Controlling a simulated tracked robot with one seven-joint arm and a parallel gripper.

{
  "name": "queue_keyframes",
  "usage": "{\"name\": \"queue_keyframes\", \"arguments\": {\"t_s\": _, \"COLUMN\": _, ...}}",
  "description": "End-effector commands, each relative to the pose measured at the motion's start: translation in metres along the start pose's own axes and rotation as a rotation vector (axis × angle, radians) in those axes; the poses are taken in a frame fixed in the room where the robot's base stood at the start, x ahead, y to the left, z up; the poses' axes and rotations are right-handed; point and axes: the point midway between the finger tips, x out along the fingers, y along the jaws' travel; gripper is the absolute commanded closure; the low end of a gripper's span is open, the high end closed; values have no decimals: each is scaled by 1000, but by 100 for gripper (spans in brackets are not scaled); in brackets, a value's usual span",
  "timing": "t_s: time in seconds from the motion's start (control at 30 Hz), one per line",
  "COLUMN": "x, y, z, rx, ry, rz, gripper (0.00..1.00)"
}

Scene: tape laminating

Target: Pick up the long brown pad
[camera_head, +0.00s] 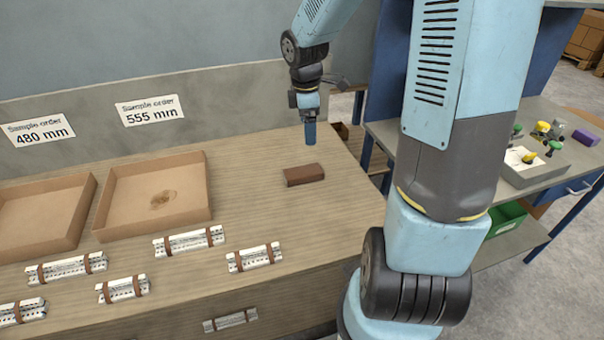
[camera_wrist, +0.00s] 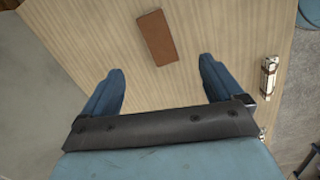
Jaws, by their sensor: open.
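The long brown pad (camera_head: 304,175) lies flat on the wooden table, to the right of the cardboard trays. It also shows in the wrist view (camera_wrist: 157,37), near the top centre, beyond my fingertips. My gripper (camera_head: 310,138) points down above the table, a little behind and above the pad in the head view. In the wrist view my gripper's blue fingers (camera_wrist: 160,78) stand wide apart with nothing between them. The pad is not touched by the fingers.
Two shallow cardboard trays (camera_head: 156,196) (camera_head: 42,214) sit on the left of the table (camera_head: 250,150). Several silver strip bundles with brown bands (camera_head: 189,241) lie along its front. The table around the pad is clear. A side bench (camera_head: 455,150) with small tools stands to the right.

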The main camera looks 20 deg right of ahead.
Motion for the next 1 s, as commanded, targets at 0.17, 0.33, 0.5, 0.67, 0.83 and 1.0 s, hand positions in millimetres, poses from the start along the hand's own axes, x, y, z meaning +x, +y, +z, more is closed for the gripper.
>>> {"name": "queue_keyframes", "arguments": {"t_s": 0.17, "x": 28, "y": 13, "z": -7, "rx": -133, "ry": 41, "rz": -38, "gripper": 6}}
{"name": "queue_keyframes", "arguments": {"t_s": 0.33, "x": 39, "y": 18, "z": -10, "rx": -191, "ry": 60, "rz": -50, "gripper": 6}}
{"name": "queue_keyframes", "arguments": {"t_s": 0.5, "x": 57, "y": 17, "z": -12, "rx": -201, "ry": 62, "rz": -53, "gripper": 6}}
{"name": "queue_keyframes", "arguments": {"t_s": 0.67, "x": 84, "y": 15, "z": -14, "rx": -199, "ry": 62, "rz": -53, "gripper": 6}}
{"name": "queue_keyframes", "arguments": {"t_s": 0.83, "x": 110, "y": 13, "z": -16, "rx": -199, "ry": 62, "rz": -52, "gripper": 6}}
{"name": "queue_keyframes", "arguments": {"t_s": 1.0, "x": 123, "y": 13, "z": -16, "rx": -197, "ry": 62, "rz": -50, "gripper": 6}}
